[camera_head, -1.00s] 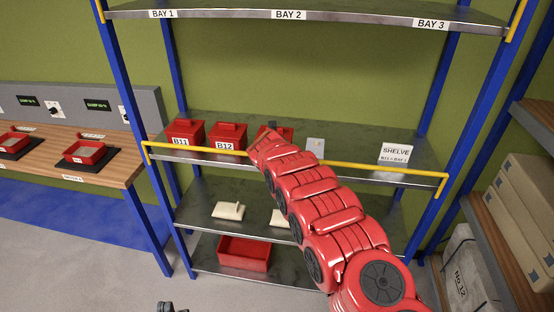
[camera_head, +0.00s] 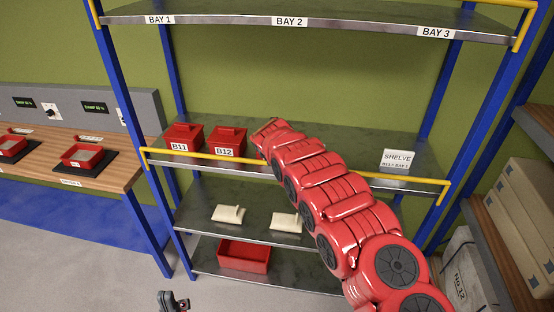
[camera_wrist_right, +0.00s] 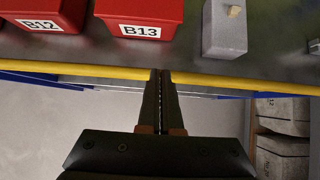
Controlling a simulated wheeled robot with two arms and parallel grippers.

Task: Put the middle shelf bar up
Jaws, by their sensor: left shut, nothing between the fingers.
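The yellow middle shelf bar (camera_head: 205,157) runs across the front of the middle shelf (camera_head: 352,161), close to its front edge, with short bent ends. My red right arm crosses in front of its middle in the head view and hides part of it. In the right wrist view, the bar (camera_wrist_right: 70,71) passes across the tips of my right gripper (camera_wrist_right: 160,76). The fingers look shut, upright across the bar; I cannot tell whether they touch it. My left gripper (camera_head: 173,303) is low at the bottom edge of the head view, shut and empty, far from the bar.
Red boxes B11 (camera_head: 182,138) and B12 (camera_head: 226,142) stand on the middle shelf; box B13 (camera_wrist_right: 140,15) and a grey block (camera_wrist_right: 225,28) show in the wrist view. A SHELVE sign (camera_head: 397,159) stands at right. Pale pieces (camera_head: 229,214) and a red bin (camera_head: 243,256) are below.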

